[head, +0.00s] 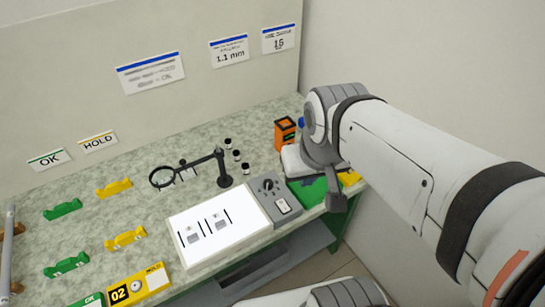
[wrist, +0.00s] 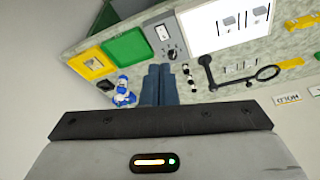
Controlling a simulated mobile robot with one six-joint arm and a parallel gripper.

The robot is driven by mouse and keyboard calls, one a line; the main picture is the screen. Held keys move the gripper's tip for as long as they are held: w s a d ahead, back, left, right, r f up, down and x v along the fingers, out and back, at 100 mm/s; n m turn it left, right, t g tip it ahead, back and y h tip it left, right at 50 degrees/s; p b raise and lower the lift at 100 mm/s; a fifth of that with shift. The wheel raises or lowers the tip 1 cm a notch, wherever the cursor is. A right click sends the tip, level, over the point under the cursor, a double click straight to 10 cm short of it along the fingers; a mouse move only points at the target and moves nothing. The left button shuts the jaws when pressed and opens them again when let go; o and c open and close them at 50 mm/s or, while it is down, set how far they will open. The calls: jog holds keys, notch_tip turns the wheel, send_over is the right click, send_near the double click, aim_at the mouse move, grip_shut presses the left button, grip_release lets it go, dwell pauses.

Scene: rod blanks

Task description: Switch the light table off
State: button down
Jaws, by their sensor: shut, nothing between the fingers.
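The light table (head: 206,236) has a bright white, lit panel with dark rods and small grey pieces on it. It also shows at the top of the wrist view (wrist: 210,38). Its grey control box (head: 262,194) adjoins the panel's right side in the head view and carries a black knob (head: 267,185) and a pale rocker switch (head: 284,206). In the wrist view the switch (wrist: 163,32) is beyond the knob (wrist: 173,53). My gripper (wrist: 158,70) is shut and empty, its fingertips apart from the switch in the picture. In the head view my arm hides the fingers.
A black magnifier stand (head: 224,180) is behind the light table, near several small dark-capped bottles (head: 237,155). An orange holder (head: 285,133) is at the back right. A green mat (wrist: 127,45) and yellow tray (wrist: 92,63) lie beside the control box. Green and yellow rests are at left.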

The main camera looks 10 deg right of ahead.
jog(key=n+g+b, duration=0.2)
jog(key=n+b, duration=1.3)
jog(key=n, duration=0.7)
send_over(281, 202)
jog(key=s, duration=0.2)
notch_tip(281, 202, down, 14)
jog(key=shift+d, duration=0.4)
jog(key=shift+f, duration=0.1)
jog(key=f, duration=0.4)
jog(key=w+f+b, duration=0.1)
jog(key=f, duration=0.8)
jog(key=shift+w+a+f, duration=0.3)
jog(key=shift+w+f, duration=0.05)
